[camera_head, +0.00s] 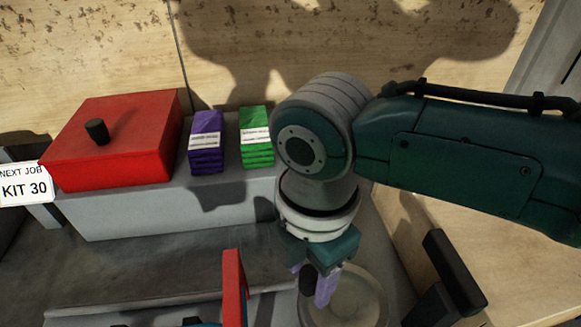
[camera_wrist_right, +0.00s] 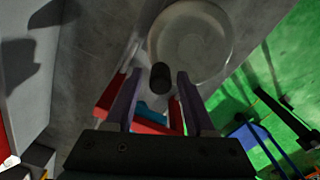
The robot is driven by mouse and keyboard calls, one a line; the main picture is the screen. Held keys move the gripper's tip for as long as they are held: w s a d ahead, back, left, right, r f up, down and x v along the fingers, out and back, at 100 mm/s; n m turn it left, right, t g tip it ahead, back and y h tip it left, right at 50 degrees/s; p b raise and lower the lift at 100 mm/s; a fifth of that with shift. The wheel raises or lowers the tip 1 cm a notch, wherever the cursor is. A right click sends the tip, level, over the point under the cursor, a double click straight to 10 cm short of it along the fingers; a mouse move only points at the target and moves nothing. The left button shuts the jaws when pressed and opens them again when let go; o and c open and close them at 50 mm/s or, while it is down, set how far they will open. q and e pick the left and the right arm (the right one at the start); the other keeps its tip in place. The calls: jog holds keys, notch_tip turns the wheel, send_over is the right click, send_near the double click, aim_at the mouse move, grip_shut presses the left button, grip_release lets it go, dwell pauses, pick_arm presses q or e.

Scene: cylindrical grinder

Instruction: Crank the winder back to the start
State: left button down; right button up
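My right gripper (camera_head: 313,281) reaches down from the right over the machine, its purple fingers pointing downward. In the right wrist view, the same gripper (camera_wrist_right: 157,84) is open, with a dark rounded knob (camera_wrist_right: 160,77) between its fingers and gaps visible on both sides. The knob (camera_head: 306,279) is partly hidden by the fingers in the head view; it looks like the winder's crank handle. A red part (camera_head: 233,288) stands left of the gripper, and red and blue parts (camera_wrist_right: 150,118) show behind the fingers. What the knob is fixed to is hidden. My left gripper is not in view.
A round grey dish or wheel (camera_head: 350,300) lies close beneath the gripper. A red box (camera_head: 115,145) with a black knob, purple packs (camera_head: 206,145) and green packs (camera_head: 256,135) stand on a grey ledge (camera_head: 160,208). A "KIT 30" card (camera_head: 24,186) is at left.

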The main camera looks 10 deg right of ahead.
jog(key=shift+o, duration=0.3)
jog(key=shift+d, duration=0.1)
jog(key=shift+r, duration=0.15)
notch_tip(320, 180, up, 9)
jog(key=shift+f+p, duration=0.2)
jog(key=shift+p, duration=0.35)
jog(key=shift+r, duration=0.5)
